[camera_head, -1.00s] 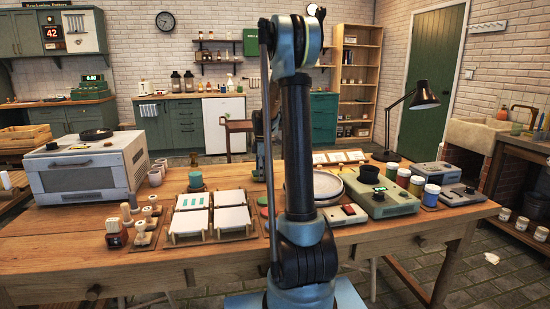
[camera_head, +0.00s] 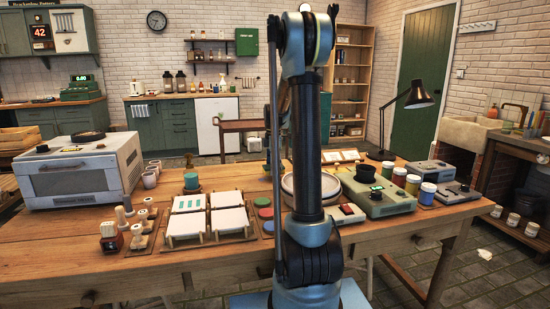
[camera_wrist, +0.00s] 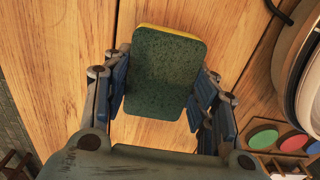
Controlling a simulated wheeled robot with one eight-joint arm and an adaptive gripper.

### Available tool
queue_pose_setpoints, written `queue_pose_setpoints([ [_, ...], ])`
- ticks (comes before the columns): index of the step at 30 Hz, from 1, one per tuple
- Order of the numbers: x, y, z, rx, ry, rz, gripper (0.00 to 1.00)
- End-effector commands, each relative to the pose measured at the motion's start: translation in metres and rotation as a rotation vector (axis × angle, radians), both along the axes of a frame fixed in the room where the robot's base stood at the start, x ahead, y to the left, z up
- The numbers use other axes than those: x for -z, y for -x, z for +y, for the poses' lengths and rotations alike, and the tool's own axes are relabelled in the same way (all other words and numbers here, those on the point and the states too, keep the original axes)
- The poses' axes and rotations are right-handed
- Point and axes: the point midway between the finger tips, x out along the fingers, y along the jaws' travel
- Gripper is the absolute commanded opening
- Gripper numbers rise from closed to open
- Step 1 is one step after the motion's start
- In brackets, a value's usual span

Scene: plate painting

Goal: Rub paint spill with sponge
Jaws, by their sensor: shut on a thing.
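The sponge (camera_wrist: 165,75), dark green on its broad face with a yellow edge, is in my gripper (camera_wrist: 162,88) in the wrist view. The blue-padded fingers are closed on its two sides. It is above a wooden plank surface; I cannot tell whether it touches the wood. No paint spill can be made out in either view. In the head view my arm hides the gripper and the sponge.
The wooden table (camera_head: 120,248) holds white tiles on racks (camera_head: 186,222), coloured discs (camera_head: 264,213), stamps (camera_head: 109,237), a white oven (camera_head: 85,172), a round pale basin (camera_head: 291,188), a green-grey device (camera_head: 378,200) and jars (camera_head: 413,184). A black lamp (camera_head: 419,97) stands at the back right.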

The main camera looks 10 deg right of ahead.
Motion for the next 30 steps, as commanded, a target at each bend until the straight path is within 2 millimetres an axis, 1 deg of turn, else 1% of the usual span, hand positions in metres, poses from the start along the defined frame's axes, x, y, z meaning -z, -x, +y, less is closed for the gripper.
queue_pose_setpoints([
  [12, -0.038, -0.001, 0.006, -0.007, 0.000, 0.000, 0.27],
  [17, -0.051, -0.001, 0.008, -0.009, 0.000, 0.000, 0.27],
  [21, -0.055, -0.001, 0.009, -0.010, 0.000, 0.000, 0.27],
  [30, -0.055, -0.001, 0.009, -0.010, 0.000, 0.000, 0.27],
])
